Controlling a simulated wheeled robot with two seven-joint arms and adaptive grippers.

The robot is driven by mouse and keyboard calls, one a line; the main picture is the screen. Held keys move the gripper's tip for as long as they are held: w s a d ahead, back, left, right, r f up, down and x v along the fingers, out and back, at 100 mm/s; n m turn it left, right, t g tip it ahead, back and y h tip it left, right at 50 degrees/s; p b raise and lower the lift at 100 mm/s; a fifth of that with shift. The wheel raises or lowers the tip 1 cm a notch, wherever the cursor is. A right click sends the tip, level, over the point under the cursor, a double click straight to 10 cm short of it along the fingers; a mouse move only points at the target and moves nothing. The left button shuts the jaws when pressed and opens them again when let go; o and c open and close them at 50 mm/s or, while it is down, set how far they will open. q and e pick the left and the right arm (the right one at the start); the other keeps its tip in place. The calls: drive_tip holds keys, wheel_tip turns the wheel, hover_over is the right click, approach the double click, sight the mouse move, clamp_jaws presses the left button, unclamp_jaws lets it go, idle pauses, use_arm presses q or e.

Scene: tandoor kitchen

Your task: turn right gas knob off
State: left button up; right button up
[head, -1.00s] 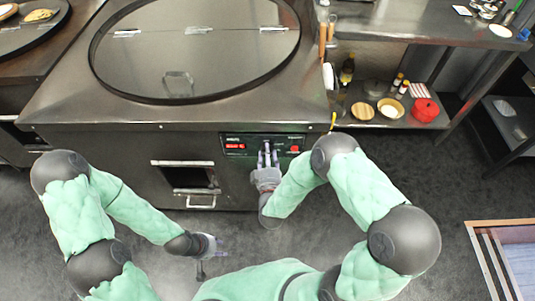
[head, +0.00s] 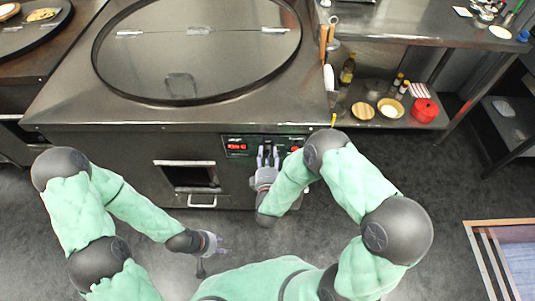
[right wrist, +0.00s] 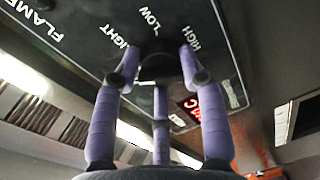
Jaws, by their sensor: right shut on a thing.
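The control panel (head: 234,138) is a black strip on the front of the steel tandoor counter. In the right wrist view, the panel carries the words FLAME, LIGHT, LOW and HIGH around a black gas knob (right wrist: 158,68). My right gripper (head: 268,150) is at the panel, its purple fingers on either side of the knob and shut on it. The fingers (right wrist: 156,66) hide part of the knob, so its exact setting cannot be read. My left gripper (head: 219,244) hangs open and empty, low in front of the counter.
The round tandoor lid (head: 200,65) lies on top of the counter. A small oven opening (head: 190,178) with handles is left of my right gripper. At right, a shelf holds a red pot (head: 425,110) and bottles. The floor in front is clear.

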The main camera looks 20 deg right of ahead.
drive_tip(key=n, duration=0.3)
drive_tip(key=n+h+p, duration=0.1)
drive_tip(key=n, duration=0.2)
drive_tip(key=shift+s+d+f+n, duration=0.1)
drive_tip(key=shift+s+d+n, duration=0.1)
drive_tip(key=shift+n, duration=0.1)
drive_tip(key=shift+w, duration=0.1)
idle(0.4)
drive_tip(key=o, duration=1.1)
drive_tip(key=shift+o, duration=0.2)
drive_tip(key=shift+a, duration=0.1)
drive_tip(key=shift+s+a, duration=0.1)
drive_tip(key=shift+s, duration=0.15)
drive_tip(key=v, duration=1.1)
drive_tip(key=shift+s+r, duration=0.25)
